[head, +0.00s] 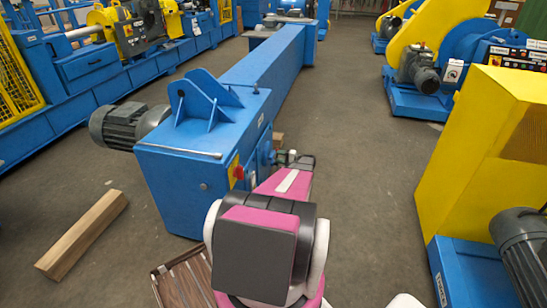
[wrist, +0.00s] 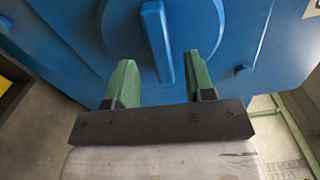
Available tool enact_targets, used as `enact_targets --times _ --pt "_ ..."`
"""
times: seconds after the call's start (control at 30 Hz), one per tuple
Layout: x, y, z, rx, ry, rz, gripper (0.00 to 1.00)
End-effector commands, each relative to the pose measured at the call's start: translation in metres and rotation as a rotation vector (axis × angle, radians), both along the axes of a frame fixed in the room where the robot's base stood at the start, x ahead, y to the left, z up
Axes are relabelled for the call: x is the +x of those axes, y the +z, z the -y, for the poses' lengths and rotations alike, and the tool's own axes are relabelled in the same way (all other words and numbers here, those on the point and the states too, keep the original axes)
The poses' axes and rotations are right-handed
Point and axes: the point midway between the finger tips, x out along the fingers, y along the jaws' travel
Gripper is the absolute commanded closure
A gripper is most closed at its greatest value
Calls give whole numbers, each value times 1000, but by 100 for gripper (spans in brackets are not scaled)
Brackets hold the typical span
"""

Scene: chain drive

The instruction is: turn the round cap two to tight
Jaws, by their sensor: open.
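The round cap (wrist: 135,65) is a blue disc on the face of a blue housing, with a raised upright bar handle (wrist: 157,38) across it. My gripper (wrist: 158,58) faces the cap in the wrist view, its two green fingers apart. The lower part of the bar appears between the fingers, with a gap on each side. I cannot tell how deep the fingers reach along the bar. In the head view my gripper (head: 287,158) is at the right side of the blue housing (head: 195,160), and my arm partly hides that side.
A red and yellow switch (head: 236,171) sits on the housing near my arm. A grey motor (head: 127,124) sticks out at its left. A wooden beam (head: 82,235) lies on the floor at left. A yellow machine (head: 487,145) stands at right, with open floor between.

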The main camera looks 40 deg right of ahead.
Motion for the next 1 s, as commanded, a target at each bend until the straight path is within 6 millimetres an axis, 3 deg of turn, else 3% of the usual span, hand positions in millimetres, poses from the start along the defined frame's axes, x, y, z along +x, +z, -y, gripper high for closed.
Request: enact_targets --times 0.27,0.63,0.67,0.8,1.0 --pt "26 0 -21 -1 1 -1 51" --pt "30 0 -24 0 0 0 51" --pt "30 0 -24 0 0 0 54" --pt "30 0 -24 0 0 0 100" --pt "30 0 -24 2 0 -2 100"
